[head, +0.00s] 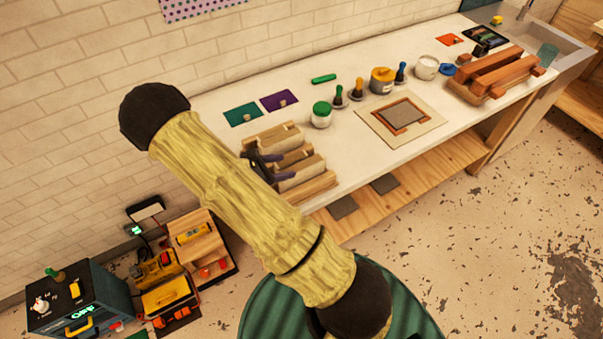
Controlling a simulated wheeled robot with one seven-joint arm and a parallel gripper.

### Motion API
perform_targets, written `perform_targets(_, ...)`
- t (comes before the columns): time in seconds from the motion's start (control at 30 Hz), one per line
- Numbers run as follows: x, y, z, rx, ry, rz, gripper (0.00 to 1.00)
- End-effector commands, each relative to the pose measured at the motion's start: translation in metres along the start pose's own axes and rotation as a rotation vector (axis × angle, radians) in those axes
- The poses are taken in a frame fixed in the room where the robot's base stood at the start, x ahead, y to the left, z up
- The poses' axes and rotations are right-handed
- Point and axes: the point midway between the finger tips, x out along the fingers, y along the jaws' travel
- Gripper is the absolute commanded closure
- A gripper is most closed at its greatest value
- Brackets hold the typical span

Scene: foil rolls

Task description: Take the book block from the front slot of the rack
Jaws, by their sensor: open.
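The wooden rack (318,187) stands at the left end of the white counter. Pale blocks lie in its slots, one toward the back (277,139) and one toward the front (301,172); the front one looks like the book block. My gripper (274,166) is dark, open and small in view, at the rack's left side close to the front block. My arm hides part of the gripper and the rack's left end. I cannot tell whether the fingers touch the block or stand around it.
Right of the rack are a green-lidded jar (321,115), small stampers, a yellow pot (382,80) and a framed board (402,118). A reddish wooden press (497,75) stands farther right. A teal machine (80,300) and crates sit on the floor at left.

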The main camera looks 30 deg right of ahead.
Motion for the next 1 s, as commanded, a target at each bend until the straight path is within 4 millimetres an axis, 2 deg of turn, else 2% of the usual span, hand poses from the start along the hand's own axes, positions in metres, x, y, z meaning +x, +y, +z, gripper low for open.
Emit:
perform_targets(0.37, 0.004, -0.001, 0.000, -0.001, -0.002, -0.001, 0.47)
perform_targets(0.73, 0.047, -0.006, -0.006, -0.002, -0.003, -0.002, 0.47)
perform_targets(1.0, 0.052, -0.005, -0.009, 0.001, 0.000, 0.001, 0.47)
